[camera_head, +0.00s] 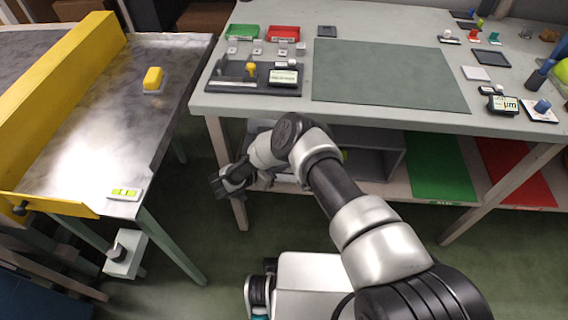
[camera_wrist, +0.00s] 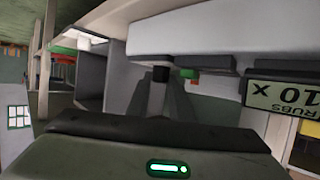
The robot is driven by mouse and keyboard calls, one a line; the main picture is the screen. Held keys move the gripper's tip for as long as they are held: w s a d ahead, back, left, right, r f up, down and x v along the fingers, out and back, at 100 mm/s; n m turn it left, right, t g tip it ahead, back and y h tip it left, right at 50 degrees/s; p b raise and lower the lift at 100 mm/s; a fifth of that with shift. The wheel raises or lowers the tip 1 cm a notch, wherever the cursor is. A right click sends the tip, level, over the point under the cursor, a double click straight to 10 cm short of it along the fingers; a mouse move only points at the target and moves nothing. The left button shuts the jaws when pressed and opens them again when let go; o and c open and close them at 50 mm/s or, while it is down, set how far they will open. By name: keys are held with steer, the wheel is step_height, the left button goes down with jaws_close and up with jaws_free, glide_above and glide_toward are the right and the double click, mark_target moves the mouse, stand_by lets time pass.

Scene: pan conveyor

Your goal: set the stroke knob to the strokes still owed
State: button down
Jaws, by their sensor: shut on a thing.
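My gripper (camera_head: 219,187) is low beside the bench's left front leg in the head view. In the wrist view my gripper (camera_wrist: 161,82) is shut on a small dark piece, seemingly the stroke knob (camera_wrist: 160,73), at the edge of a pale housing (camera_wrist: 205,32). The fingers and hand hide most of the knob, so its setting cannot be read. A greenish display (camera_wrist: 285,96) beside it appears upside down and shows "RUBS" with what looks like "x10".
The metal table (camera_head: 90,150) with a yellow rail (camera_head: 65,95) is left. It has a lit readout (camera_head: 124,194) and a small box with a dark knob (camera_head: 121,255). The bench (camera_head: 290,107) holds a green mat (camera_head: 385,75) and small trays. Clear floor lies between them.

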steer(key=shift+w+m+g+h, duration=0.15)
steer(key=shift+m+g+h, duration=0.35)
steer(key=shift+m, duration=0.1)
steer(key=c, duration=1.6)
jaws_free()
steer(key=shift+o, duration=0.2)
step_height(320, 180, up, 10)
steer(key=p, duration=0.3)
